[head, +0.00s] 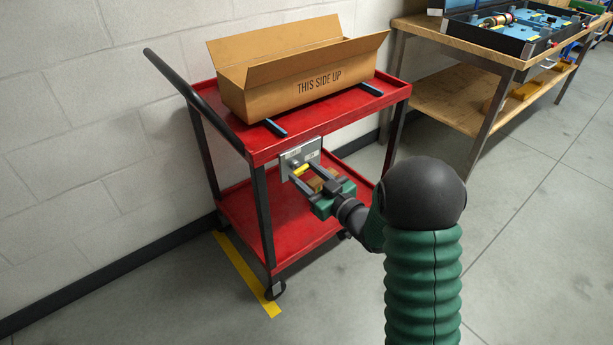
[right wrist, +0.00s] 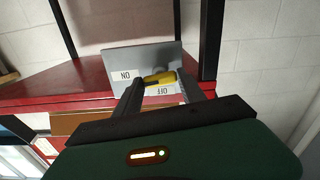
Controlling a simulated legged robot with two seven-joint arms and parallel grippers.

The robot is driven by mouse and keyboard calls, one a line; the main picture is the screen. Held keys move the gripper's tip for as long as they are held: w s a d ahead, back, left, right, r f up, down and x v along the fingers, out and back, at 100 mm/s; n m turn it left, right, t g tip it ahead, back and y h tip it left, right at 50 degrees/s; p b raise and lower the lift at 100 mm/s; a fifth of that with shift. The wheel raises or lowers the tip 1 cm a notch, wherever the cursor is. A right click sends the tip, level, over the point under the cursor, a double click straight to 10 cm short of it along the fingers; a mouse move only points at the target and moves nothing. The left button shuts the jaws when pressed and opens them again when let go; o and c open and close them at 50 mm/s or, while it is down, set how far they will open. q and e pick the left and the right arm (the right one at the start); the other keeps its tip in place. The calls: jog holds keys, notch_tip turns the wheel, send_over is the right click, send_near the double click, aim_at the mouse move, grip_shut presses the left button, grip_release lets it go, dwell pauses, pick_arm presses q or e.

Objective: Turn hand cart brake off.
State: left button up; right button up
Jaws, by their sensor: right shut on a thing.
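The red hand cart (head: 263,143) stands against the wall, with a grey brake plate (head: 301,154) on its near side below the top shelf. The plate shows in the right wrist view (right wrist: 150,58) with ON and OFF labels, upside down there. A yellow brake lever (head: 301,170) sticks out from the plate; it also shows in the right wrist view (right wrist: 160,79), lying between the fingertips. My right gripper (head: 296,176) is shut on this lever. Which label the lever points to is not clear. My left gripper is not in view.
An open cardboard box (head: 300,80) stands on the cart's top shelf. The cart's black handle (head: 190,98) rises at the left. A yellow floor line (head: 243,273) runs by the wheels. A wooden workbench (head: 470,48) stands at the right; the floor between is clear.

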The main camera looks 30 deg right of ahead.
jog(key=n+b, duration=0.1)
jog(key=n, duration=0.3)
jog(key=shift+f+b, duration=0.15)
jog(key=shift+b, duration=0.15)
jog(key=n+b, duration=0.1)
jog(key=n, duration=0.3)
jog(key=shift+b, duration=0.35)
jog(key=n+b, duration=0.2)
jog(key=n, duration=0.1)
jog(key=shift+a+f+n, duration=0.1)
jog(key=shift+f+n, duration=0.05)
jog(key=shift+n, duration=0.15)
jog(key=shift+n+b, duration=1.4)
jog(key=shift+n, duration=0.9)
jog(key=o, duration=1.4)
jog(key=shift+c, duration=0.2)
jog(key=shift+s, duration=0.1)
